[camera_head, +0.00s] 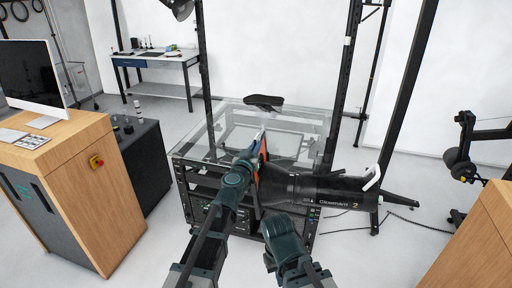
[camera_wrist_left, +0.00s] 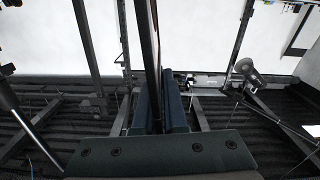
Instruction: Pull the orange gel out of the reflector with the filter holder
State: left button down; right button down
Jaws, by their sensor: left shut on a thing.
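A black cylindrical lamp (camera_head: 310,188) with white lettering lies sideways in front of the glass-topped rack; its wide reflector end (camera_head: 272,186) faces left. The orange gel (camera_head: 263,150) shows as a narrow strip in a thin dark filter holder at the reflector's mouth. I cannot tell how far it sits in the reflector. My left gripper (camera_head: 257,141) is shut on the filter holder's upper part. In the left wrist view the holder (camera_wrist_left: 149,45) is seen edge-on between the fingers (camera_wrist_left: 158,105). My right gripper (camera_head: 282,232) is below the reflector, its fingertips hidden.
The glass-topped rack (camera_head: 205,143) stands behind, with a small black object (camera_head: 263,101) above it. Black posts rise around the lamp. A wooden desk (camera_head: 85,175) is at left, a wooden cabinet (camera_head: 480,235) at lower right. The floor on the right has loose cables.

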notch_tip(320, 180, up, 11)
jog(key=p, duration=1)
jog(key=shift+p, duration=0.4)
dwell(1.1)
